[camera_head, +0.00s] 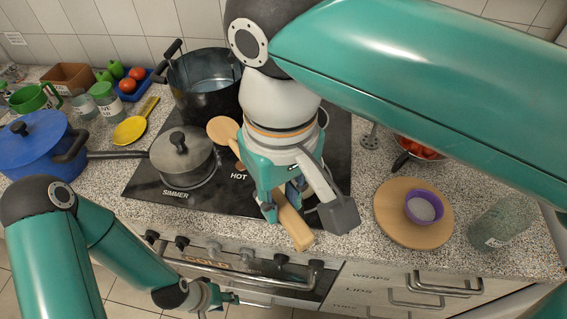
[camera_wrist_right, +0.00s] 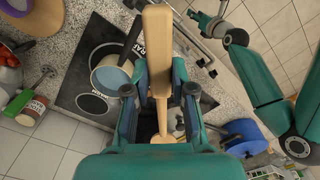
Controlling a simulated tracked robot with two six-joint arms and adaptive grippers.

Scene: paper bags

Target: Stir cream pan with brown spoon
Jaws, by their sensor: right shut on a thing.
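The light brown wooden spoon (camera_head: 296,229) is held in my right gripper (camera_head: 281,203), which is shut on its thick handle. The handle end points toward the counter's front edge. The round spoon head (camera_head: 222,130) is over the stove beside the grey lidded pan; it also shows in the right wrist view (camera_wrist_right: 165,139). A pale cream-rimmed pan (camera_wrist_right: 109,76) with a dark handle stands on the stove in the right wrist view, to the left of my gripper. My right arm hides most of it in the head view. My left gripper (camera_head: 229,298) is low before the oven front.
A grey lidded pan (camera_head: 182,156) and a tall dark pot (camera_head: 205,84) stand on the stove. A blue lidded pot (camera_head: 40,142) is at left. A round board (camera_head: 388,212) with a purple bowl (camera_head: 424,207) and a glass jar (camera_head: 503,222) are at right.

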